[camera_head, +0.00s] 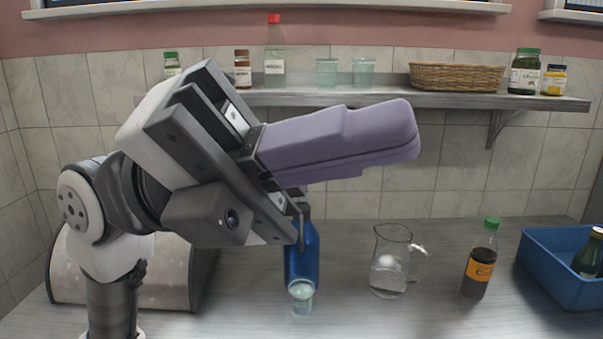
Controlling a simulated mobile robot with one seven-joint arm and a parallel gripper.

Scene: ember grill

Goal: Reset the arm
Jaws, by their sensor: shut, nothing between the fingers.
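My gripper (402,135) is raised at the middle of the view, above the counter, with its long purple fingers pointing right and a little up. The fingers lie together, shut, with nothing between them. My arm comes up from the lower left and bends over toward the right. The gripper is apart from the things on the counter and hides part of the shelf and wall behind it.
A blue bottle (302,255) stands behind a small glass (301,296). A glass pitcher (389,262), a green-capped bottle (480,262) and a blue crate (545,275) stand to the right. A shelf (430,96) holds jars, cups and a wicker basket (457,77).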

